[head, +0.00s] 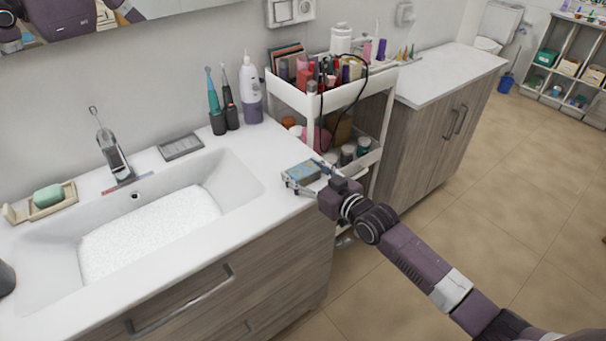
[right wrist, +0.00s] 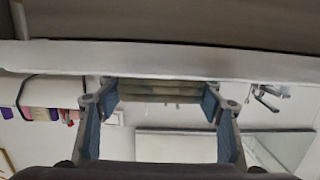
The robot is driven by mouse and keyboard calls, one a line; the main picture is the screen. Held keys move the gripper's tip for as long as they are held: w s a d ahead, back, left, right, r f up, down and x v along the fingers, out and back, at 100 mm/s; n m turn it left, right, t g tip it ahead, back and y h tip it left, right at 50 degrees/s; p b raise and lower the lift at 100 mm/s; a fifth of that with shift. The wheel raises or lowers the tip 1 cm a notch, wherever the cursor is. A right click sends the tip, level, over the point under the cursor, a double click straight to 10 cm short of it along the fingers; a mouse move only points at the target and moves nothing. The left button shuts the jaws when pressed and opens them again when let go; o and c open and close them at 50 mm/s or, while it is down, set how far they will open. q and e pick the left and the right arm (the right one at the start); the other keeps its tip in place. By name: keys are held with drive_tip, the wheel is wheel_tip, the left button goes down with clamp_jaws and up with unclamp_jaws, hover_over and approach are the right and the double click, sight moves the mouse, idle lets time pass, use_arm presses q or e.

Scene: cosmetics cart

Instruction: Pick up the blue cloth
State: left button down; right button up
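The cloth (head: 303,172) is a small folded block with a blue and yellow pattern on top. It lies on the right end of the white counter, close to its edge. In the right wrist view its folded, olive-yellow layered side (right wrist: 160,90) shows between my fingers. My right gripper (head: 308,178) reaches in from the right at counter height. Its fingers (right wrist: 160,105) are spread wide, one on each side of the cloth. The pads look very near the cloth's ends; contact is not clear. My left gripper is not in view.
A white cart (head: 290,95) full of cosmetics stands behind my right gripper, with a black cable hanging from it. The sink (head: 150,225) is to the left. Toothbrushes (head: 222,105) and a bottle (head: 250,95) stand at the wall. The counter around the cloth is clear.

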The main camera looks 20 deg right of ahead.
drive_tip(key=shift+c, duration=1.2)
drive_tip(key=shift+c, duration=0.2)
